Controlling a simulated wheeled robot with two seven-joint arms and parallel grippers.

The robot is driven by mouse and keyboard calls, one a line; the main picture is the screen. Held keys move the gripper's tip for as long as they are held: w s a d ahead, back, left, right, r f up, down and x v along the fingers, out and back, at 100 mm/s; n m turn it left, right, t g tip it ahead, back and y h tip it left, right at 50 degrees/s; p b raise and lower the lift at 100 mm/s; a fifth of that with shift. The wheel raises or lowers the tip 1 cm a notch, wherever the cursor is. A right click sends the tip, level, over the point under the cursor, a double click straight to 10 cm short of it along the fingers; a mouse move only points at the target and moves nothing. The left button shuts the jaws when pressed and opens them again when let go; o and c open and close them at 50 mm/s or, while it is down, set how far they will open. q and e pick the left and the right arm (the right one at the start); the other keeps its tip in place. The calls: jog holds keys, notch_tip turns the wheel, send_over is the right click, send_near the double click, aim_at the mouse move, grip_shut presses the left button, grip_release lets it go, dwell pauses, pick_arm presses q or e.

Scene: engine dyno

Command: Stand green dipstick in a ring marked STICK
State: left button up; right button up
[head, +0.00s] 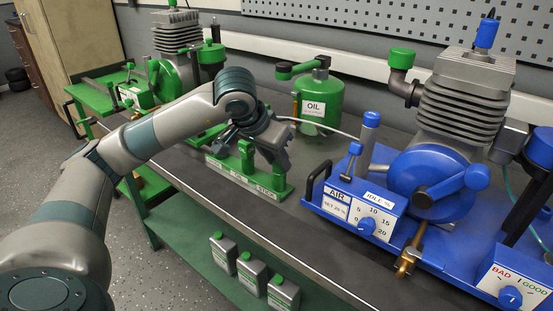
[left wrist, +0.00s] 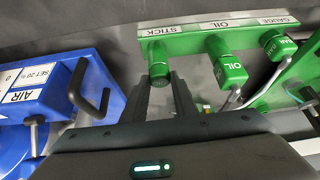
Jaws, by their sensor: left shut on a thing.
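A green rack (head: 230,172) stands on the bench, with the label STICK at its right end in the head view. The left wrist view shows the same rack (left wrist: 190,32) with STICK, OIL and GAUGE labels. My left gripper (head: 274,158) is down at the STICK end. In the wrist view its dark fingers (left wrist: 168,88) are at a green cylinder with a dark end (left wrist: 158,62), below the STICK label. This looks like the green dipstick, but its lower part and the ring are hidden. The gripper is shut on it. My right gripper is out of view.
A green OIL can (head: 320,100) stands behind the rack. A blue engine stand (head: 375,215) is close on the right. Two green-capped pieces marked OIL (left wrist: 226,62) and GAUGE (left wrist: 278,46) are beside the STICK position. Bench is clear in front of the blue stand.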

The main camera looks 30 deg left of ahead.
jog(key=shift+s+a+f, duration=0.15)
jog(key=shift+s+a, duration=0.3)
pick_arm(q)
jog(key=o, duration=1.6)
jog(key=shift+c, duration=0.2)
jog(key=shift+r+p, duration=1.8)
jog(key=shift+r, duration=1.7)
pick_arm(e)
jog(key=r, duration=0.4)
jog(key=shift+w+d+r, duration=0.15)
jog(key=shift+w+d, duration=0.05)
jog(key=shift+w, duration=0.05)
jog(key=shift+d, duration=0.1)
